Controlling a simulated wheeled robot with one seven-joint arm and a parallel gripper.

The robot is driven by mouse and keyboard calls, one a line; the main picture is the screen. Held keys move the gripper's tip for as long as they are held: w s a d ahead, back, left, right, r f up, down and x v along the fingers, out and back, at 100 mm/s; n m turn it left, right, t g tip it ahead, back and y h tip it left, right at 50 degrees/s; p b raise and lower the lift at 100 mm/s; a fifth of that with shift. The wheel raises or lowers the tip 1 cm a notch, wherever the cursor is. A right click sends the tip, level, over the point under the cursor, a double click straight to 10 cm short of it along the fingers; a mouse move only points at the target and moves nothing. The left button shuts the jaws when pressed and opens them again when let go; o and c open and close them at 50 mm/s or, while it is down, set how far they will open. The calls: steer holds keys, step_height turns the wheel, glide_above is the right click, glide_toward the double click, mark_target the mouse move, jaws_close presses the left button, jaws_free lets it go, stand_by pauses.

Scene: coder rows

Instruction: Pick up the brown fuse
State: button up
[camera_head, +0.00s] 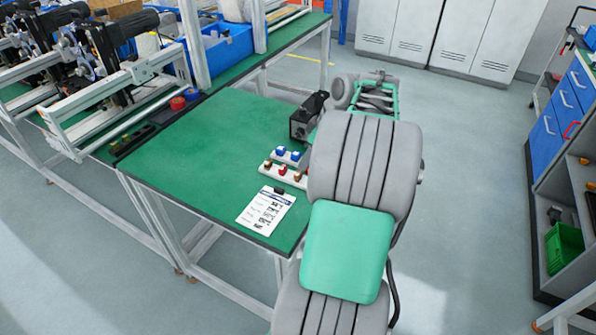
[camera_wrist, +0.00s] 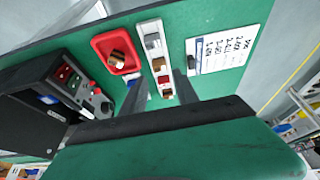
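A white fuse rack (camera_wrist: 148,26) stands on the green table in the wrist view, with pale fuses, a brown fuse (camera_wrist: 163,78) and a red one. In the head view, the front rack (camera_head: 290,182) bears brown and red fuses, with a brown fuse (camera_head: 268,163) at its left end. A brown-and-white piece (camera_wrist: 118,60) lies in a red tray (camera_wrist: 99,43). My gripper (camera_wrist: 157,76) is open and empty, its dark fingers apart over the rack's lower end. In the head view my arm hides the gripper.
A black box (camera_wrist: 35,110) with buttons stands beside the tray; it also shows in the head view (camera_head: 302,122). A printed sheet (camera_head: 265,210) lies near the table's front edge. The table (camera_head: 200,150) is clear to the left. A second rack (camera_head: 288,160) stands behind the front one.

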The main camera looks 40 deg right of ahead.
mark_target(297, 172)
steer(key=x, duration=0.7)
steer(key=shift+w, duration=0.25)
jaws_close()
